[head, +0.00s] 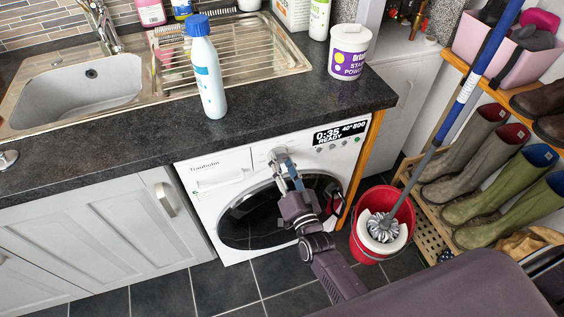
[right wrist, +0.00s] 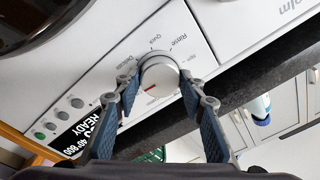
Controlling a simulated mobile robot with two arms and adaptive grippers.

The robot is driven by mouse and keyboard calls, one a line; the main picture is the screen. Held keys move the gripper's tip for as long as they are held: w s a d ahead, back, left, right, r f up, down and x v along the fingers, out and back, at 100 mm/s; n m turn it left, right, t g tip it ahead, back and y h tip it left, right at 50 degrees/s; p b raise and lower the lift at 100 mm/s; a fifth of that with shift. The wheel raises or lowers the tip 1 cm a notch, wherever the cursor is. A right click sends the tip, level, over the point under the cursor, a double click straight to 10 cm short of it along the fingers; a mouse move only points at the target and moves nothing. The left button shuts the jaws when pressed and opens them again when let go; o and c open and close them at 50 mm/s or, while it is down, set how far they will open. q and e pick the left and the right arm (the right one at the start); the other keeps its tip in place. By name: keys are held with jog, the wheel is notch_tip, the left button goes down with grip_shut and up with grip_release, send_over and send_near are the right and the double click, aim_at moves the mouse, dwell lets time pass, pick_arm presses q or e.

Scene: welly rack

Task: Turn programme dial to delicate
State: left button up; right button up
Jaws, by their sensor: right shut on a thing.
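The washing machine (head: 235,171) stands under the worktop. Its display (head: 340,133) reads 0:35, 40°, 800 and READY. My right gripper (head: 283,163) is shut on the programme dial (right wrist: 159,77), with one finger on each side of the round white knob. In the right wrist view the fingers of the right gripper (right wrist: 157,88) touch the knob's sides. The dial's red mark points to the lower left in that view. Labels reading Delicates, Quick and Rinse lie around its upper side, with Delicates at the upper left. The left finger may hide other labels. My left gripper is not in view.
A blue-capped bottle (head: 208,75) and a white-and-purple tub (head: 349,54) stand on the worktop (head: 270,105). A red bucket (head: 362,247) with a mop (head: 383,227) stands right of the machine, near the welly rack (head: 427,205). The floor below the left cupboards is clear.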

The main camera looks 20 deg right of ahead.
jog(key=m, duration=0.7)
jog(key=shift+f+h, duration=0.1)
jog(key=shift+h, duration=0.3)
jog(key=m, duration=0.3)
jog(key=m+b, duration=0.1)
jog(key=m, duration=0.2)
jog(key=shift+a+m+g+h, duration=0.1)
jog(key=shift+m+g+h, duration=0.2)
jog(key=shift+g, duration=0.1)
jog(key=o, duration=1.2)
jog(key=shift+c, duration=0.2)
jog(key=s, duration=1.2)
jog(key=shift+a, duration=0.35)
jog(key=shift+f, duration=0.1)
